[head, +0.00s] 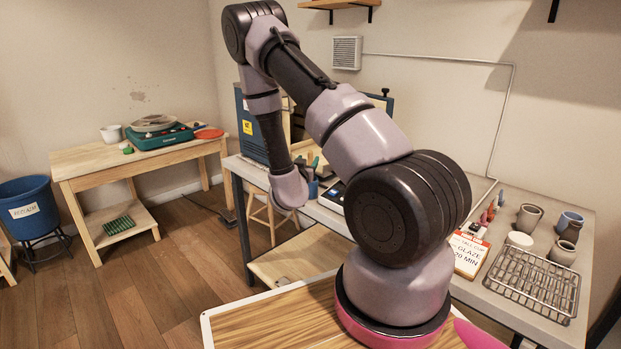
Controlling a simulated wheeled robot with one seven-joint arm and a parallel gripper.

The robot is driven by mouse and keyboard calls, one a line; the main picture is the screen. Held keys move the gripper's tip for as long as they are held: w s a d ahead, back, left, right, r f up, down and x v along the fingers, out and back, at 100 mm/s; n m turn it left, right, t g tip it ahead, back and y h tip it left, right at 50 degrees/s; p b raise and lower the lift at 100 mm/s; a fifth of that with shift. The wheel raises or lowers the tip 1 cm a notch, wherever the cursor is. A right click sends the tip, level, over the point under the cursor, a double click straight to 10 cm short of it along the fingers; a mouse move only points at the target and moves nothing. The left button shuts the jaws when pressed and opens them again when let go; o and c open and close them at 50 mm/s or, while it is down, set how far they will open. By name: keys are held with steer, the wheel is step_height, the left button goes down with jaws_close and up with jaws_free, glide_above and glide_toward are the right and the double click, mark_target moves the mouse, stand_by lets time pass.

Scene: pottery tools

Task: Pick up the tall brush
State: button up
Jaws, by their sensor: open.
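Several thin upright tools with teal and reddish parts (314,160) show above the cup. They are too small and too covered for me to tell which is the tall brush. My arm arches up and comes down to the wrist in front of the bench.
The workbench (484,304) carries a wire rack (533,284), several cups, and a glaze sign (467,254) at right. A blue boxy unit (252,122) stands behind my wrist. A wooden table (95,160) with a teal pottery wheel (160,135) and a blue bucket (27,207) are at left.

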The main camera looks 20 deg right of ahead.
steer(key=x, duration=0.8)
steer(key=shift+w, duration=0.15)
steer(key=shift+d+f, duration=0.1)
jaws_close()
stand_by(1.1)
